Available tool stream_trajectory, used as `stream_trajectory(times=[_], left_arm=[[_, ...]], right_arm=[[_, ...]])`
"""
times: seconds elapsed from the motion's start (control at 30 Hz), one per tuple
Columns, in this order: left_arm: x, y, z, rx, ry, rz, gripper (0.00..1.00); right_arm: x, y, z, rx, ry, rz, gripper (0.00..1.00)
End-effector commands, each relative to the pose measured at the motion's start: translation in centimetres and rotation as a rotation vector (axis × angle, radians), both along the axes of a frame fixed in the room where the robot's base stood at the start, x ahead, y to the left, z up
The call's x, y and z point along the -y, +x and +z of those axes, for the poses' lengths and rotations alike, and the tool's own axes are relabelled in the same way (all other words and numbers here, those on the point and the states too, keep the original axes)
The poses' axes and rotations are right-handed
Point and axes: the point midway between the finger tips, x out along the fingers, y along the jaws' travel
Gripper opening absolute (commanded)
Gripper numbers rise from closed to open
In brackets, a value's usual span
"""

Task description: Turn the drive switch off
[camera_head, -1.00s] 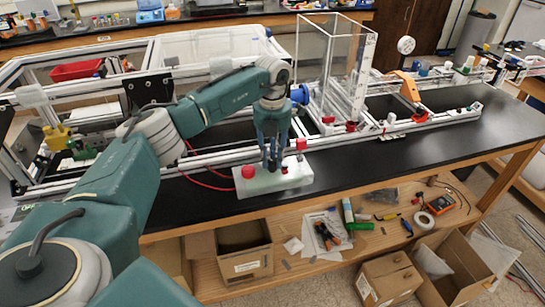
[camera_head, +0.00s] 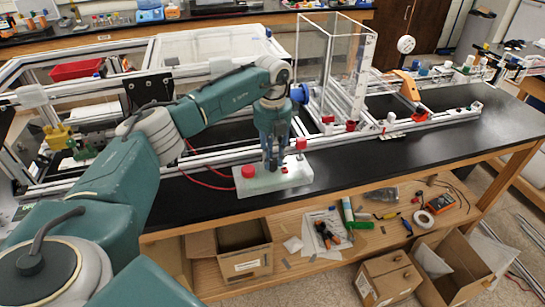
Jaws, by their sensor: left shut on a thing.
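A pale control box (camera_head: 262,184) lies on the front edge of the black bench top. It carries a red round button (camera_head: 249,171) at its left and a red knob (camera_head: 301,144) standing at its right rear. My left gripper (camera_head: 271,168) points down over the middle of the box, its fingers close together on a small part there. That part, seemingly the drive switch, is mostly hidden by the fingers. A bit of red (camera_head: 284,169) shows just right of the fingertips. My right gripper is not in view.
The aluminium extrusion frame (camera_head: 220,155) runs behind the box, with a clear acrylic enclosure (camera_head: 335,65) on it. Red cables curve left of the box. The black bench top (camera_head: 400,160) is clear to the right. Cardboard boxes (camera_head: 244,260) and tools lie on the lower shelf.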

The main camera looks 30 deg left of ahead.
Motion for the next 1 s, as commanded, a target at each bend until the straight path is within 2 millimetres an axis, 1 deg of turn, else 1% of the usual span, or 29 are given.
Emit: stream_trajectory(times=[0.13, 0.17, 0.2, 0.23, 0.5, 0.63, 0.77, 1.0], left_arm=[[0.0, 0.1, 0.1, 0.002, 0.0, 0.001, 0.0], [0.0, 0.1, 0.1, 0.002, 0.0, 0.001, 0.31], [0.0, 0.1, 0.1, 0.002, 0.0, 0.001, 0.39], [0.0, 0.1, 0.1, 0.002, 0.0, 0.001, 0.44], [0.0, 0.0, 0.0, 0.001, -0.001, 0.0, 0.44], [0.0, 0.1, 0.8, 0.002, 0.0, -0.001, 0.44], [0.0, 0.1, 2.8, 0.004, 0.0, 0.0, 0.44], [0.0, 0.1, 8.0, 0.004, 0.0, 0.0, 0.44]], right_arm=[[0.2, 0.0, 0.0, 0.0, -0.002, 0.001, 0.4], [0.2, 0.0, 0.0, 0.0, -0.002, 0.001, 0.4], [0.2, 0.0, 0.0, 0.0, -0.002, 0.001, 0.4], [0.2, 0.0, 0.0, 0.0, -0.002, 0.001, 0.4], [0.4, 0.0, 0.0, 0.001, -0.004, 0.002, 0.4], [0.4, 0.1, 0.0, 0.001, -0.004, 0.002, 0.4], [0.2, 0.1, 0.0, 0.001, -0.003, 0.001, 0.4], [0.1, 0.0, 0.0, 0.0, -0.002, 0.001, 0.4]])
